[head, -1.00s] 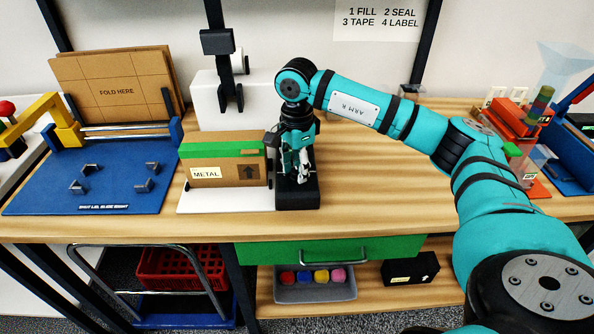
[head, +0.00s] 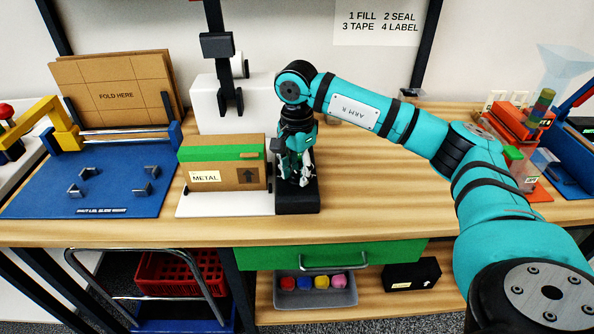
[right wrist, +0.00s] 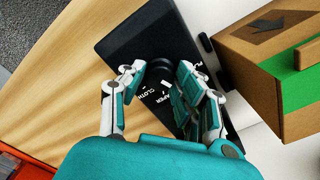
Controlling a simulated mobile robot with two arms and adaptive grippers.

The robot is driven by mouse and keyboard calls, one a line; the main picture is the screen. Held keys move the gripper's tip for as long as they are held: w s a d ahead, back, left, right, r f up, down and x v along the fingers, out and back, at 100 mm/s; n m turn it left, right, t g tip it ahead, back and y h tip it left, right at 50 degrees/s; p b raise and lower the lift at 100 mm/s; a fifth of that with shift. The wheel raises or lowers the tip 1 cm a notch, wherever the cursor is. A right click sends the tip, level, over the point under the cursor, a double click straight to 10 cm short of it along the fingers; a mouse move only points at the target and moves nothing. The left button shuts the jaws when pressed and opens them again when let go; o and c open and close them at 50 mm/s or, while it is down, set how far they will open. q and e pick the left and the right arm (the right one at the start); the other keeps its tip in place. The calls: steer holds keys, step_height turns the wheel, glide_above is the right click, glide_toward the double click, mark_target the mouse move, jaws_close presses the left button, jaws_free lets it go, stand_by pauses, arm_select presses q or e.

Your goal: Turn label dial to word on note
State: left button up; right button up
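A black label unit (head: 297,201) stands on the bench, right of the cardboard box. In the right wrist view its black panel (right wrist: 128,45) shows a dark round dial (right wrist: 160,67) and the white words CLOTH, PAPER and one partly hidden word starting PL. My right gripper (right wrist: 160,70) points down over the panel, fingers apart on either side of the dial; whether they touch it I cannot tell. It also shows in the head view (head: 299,178). A cream note (head: 205,176) on the box reads METAL. My left gripper is not in view.
The taped cardboard box (head: 225,172) sits on a white plate (head: 222,207) against the label unit. A blue folding station (head: 110,190) stands left, a red device (head: 522,122) right. The bench between my right arm and its front edge is clear.

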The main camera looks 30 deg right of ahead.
mark_target(297, 174)
steer(key=o, duration=0.4)
steer(key=shift+o, duration=0.2)
step_height(297, 174, up, 12)
stand_by(0.8)
